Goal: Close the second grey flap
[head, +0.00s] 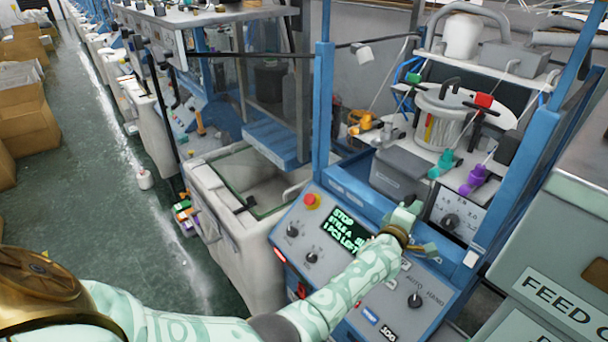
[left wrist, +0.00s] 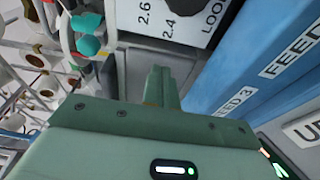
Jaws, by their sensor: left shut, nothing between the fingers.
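My left gripper (head: 407,213) is at the blue front edge of the knitting machine, above the sloped control panel. Its fingers (left wrist: 163,88) are shut with nothing between them and point at a plain grey surface (left wrist: 133,72) in the left wrist view. A grey box-like part (head: 402,172) sits just behind the gripper in the head view. I cannot tell which grey part is the second flap, or whether a flap is open. The gripper and arm hide part of the machine front. My right gripper is not in view.
The control panel (head: 300,258) has a lit screen, knobs and a red button. A blue rail (left wrist: 225,70) labelled FEED 3 runs beside the fingers. A white dial plate (head: 455,222) is right of the gripper. Blue posts (head: 322,120) frame the machine.

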